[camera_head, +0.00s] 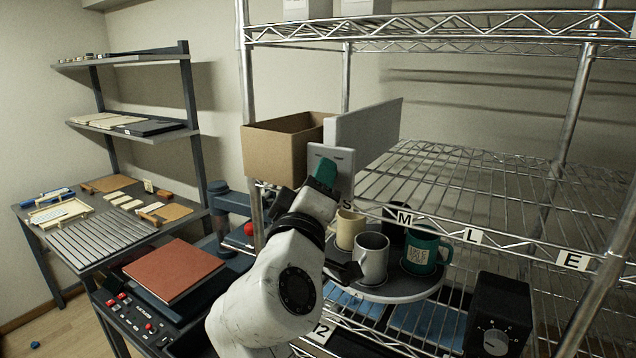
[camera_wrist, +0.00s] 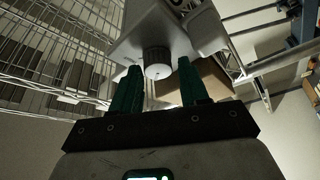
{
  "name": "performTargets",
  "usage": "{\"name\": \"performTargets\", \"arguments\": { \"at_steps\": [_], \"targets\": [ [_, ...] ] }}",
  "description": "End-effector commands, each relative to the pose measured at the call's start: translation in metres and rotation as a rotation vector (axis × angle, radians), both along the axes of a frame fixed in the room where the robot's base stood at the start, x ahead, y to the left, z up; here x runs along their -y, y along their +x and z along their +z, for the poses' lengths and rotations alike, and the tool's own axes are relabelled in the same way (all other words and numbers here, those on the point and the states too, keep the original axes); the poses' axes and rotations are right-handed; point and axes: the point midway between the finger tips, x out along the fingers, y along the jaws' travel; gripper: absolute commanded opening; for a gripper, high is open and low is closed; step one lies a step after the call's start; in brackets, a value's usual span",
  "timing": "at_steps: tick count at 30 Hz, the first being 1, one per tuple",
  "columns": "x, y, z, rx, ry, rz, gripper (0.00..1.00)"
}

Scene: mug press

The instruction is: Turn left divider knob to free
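The left divider (camera_head: 362,133) is a grey upright panel on the middle shelf. Its front plate (camera_head: 342,160) faces me and carries small dark marks. In the wrist view the knob (camera_wrist: 157,60), a ribbed dark round knob with a pale face, stands out from the light plate (camera_wrist: 150,32). The head view hides the knob behind my gripper (camera_head: 325,172). My gripper is open, its teal fingers on either side of the knob in the wrist view (camera_wrist: 159,70). A gap shows at the right finger; I cannot tell whether the left one touches. I cannot read the knob's setting.
A cardboard box (camera_head: 275,145) stands left of the divider. Below, a round tray (camera_head: 400,292) holds a cream mug (camera_head: 349,228), a grey mug (camera_head: 371,260) and a green mug (camera_head: 420,254). A black dial box (camera_head: 497,310) stands lower right. The wire shelf (camera_head: 470,180) right of the divider is clear.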

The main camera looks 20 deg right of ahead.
Motion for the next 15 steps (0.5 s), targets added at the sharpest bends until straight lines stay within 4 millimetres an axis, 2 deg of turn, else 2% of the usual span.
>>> {"name": "performTargets", "arguments": {
  "at_steps": [1,4,11,15],
  "targets": [
    [0.0002,-0.0002,0.0001,0.0,0.0,0.0,0.5],
    [0.0004,-0.0002,0.0002,0.001,0.001,-0.001,0.59],
    [0.0005,-0.0007,0.0001,0.001,0.001,-0.002,0.59],
    [-0.0051,-0.0078,-0.0027,0.003,0.0,0.0,0.59]
  ]
}}
